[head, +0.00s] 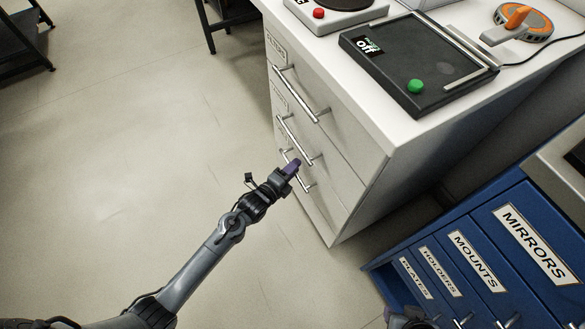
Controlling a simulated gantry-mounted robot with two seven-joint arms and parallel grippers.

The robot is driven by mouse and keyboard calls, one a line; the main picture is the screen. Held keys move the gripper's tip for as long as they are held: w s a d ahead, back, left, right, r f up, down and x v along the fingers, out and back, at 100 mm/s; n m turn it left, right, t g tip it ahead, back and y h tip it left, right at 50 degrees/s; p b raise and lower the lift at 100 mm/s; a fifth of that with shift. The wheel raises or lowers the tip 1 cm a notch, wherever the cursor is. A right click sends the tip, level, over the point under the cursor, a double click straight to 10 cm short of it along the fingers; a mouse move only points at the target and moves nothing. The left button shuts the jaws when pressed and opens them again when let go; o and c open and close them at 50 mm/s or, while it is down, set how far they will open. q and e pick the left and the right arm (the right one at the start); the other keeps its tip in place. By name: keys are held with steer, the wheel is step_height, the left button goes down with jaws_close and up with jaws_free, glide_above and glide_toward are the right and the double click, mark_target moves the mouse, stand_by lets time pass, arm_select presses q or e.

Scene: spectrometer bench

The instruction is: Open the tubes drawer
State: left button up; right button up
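A white drawer cabinet (340,178) stands right of centre, its stacked drawers facing left. Each drawer has a silver bar handle; there is an upper one (298,92), a middle one (294,140) and a lower one (297,174). The drawers look shut. Their labels are too slanted and small to read surely, so I cannot tell which says tubes. My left gripper (292,166), with purple fingertips, is at the lower handle and partly covers it. Whether its fingers are around the handle is unclear. A dark part at the bottom edge may be my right gripper (406,318).
On the white top sit a black device (420,62) with a green button, a grey device with a red button (319,13) and an orange dial (523,22). A blue drawer unit (480,262) stands lower right.

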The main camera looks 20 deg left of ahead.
arm_select(q)
jaws_close()
